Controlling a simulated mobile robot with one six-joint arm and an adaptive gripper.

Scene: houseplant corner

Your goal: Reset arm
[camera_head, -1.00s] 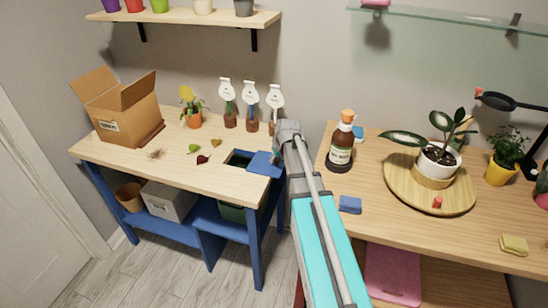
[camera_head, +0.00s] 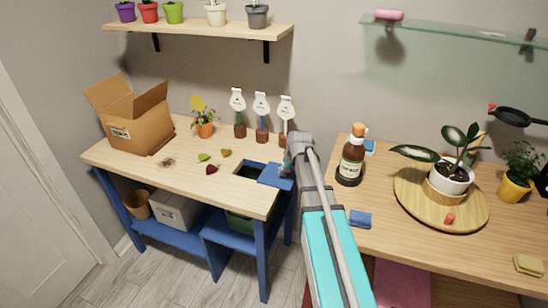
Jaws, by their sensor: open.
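My arm reaches up from the bottom middle, with its far end in front of the gap between the two tables. My gripper (camera_head: 287,167) is at that end, by the blue flap at the right edge of the left table (camera_head: 120,155). Its fingers are small and partly hidden behind my arm. It looks open, and I see nothing held in it.
The brown bottle (camera_head: 351,158) stands right of my arm, with a blue sponge (camera_head: 360,219) in front. A round wooden tray (camera_head: 409,202) holds a potted plant (camera_head: 452,175). An open cardboard box (camera_head: 138,122) and tagged pots (camera_head: 262,135) stand on the left table. Shelves hang above.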

